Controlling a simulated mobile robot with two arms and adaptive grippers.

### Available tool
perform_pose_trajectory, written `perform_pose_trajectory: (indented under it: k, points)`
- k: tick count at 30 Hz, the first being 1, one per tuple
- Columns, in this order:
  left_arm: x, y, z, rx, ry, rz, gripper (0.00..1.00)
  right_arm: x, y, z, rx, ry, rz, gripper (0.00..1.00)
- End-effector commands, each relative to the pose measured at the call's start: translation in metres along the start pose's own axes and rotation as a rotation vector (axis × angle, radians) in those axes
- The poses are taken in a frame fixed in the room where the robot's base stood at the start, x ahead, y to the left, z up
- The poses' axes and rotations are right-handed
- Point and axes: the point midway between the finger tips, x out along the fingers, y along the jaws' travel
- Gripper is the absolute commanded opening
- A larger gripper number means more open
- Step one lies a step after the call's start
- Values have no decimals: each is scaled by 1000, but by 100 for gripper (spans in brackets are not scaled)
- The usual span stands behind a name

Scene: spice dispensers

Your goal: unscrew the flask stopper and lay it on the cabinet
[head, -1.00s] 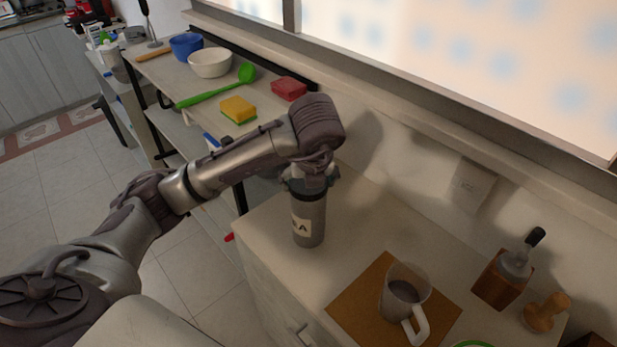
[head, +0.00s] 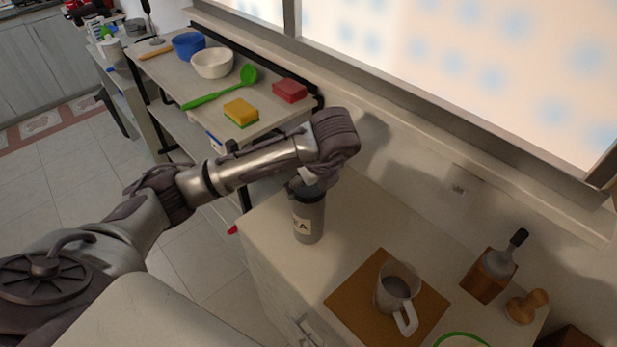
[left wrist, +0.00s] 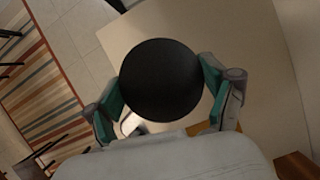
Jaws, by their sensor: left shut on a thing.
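The grey flask (head: 309,222) stands upright near the far left corner of the cabinet top (head: 375,225), its pale lettered label facing me. My left gripper (head: 307,184) is at the flask's top, coming from above. In the left wrist view, my left gripper (left wrist: 163,92) is shut on the round black stopper (left wrist: 160,78), one finger on each side. The stopper hides the flask below it there. My right gripper is not in view.
A mug (head: 396,290) stands on a brown board (head: 350,290) to the right. A wooden block holder (head: 488,276) and a wooden stamp (head: 526,306) are farther right. Bare cabinet top lies between flask and board. A shelf (head: 180,75) with bowls and sponges stands behind left.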

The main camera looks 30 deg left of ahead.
Motion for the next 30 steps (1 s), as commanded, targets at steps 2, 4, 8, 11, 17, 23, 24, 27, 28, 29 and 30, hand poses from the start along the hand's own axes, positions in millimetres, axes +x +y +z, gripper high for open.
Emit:
perform_pose_trajectory:
  k: [2, 4, 8, 11, 17, 23, 24, 27, 28, 29, 30]
  points:
    - [-2, 0, 0, -27, 2, 14, 47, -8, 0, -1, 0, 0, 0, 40]
    - [-2, 0, 0, -55, 3, 26, 47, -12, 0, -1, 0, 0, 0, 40]
    - [-2, 0, 0, -105, 3, 47, 47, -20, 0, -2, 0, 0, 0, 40]
    - [-2, 0, 0, -147, 2, 64, 47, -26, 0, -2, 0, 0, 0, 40]
    - [-2, 0, 0, -214, 2, 91, 47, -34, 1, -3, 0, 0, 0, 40]
    - [0, 0, -1, -227, 1, 95, 47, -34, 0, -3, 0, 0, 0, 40]
    - [0, 0, -1, -227, 1, 95, 47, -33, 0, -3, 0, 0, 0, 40]
    - [0, 0, -1, -226, 1, 95, 47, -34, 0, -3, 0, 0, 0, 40]
    - [0, 0, -1, -228, 1, 96, 47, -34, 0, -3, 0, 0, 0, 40]
    - [0, 0, -1, -230, 2, 97, 47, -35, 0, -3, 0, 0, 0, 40]
    - [-1, 0, 0, -238, 2, 101, 47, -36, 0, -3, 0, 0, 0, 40]
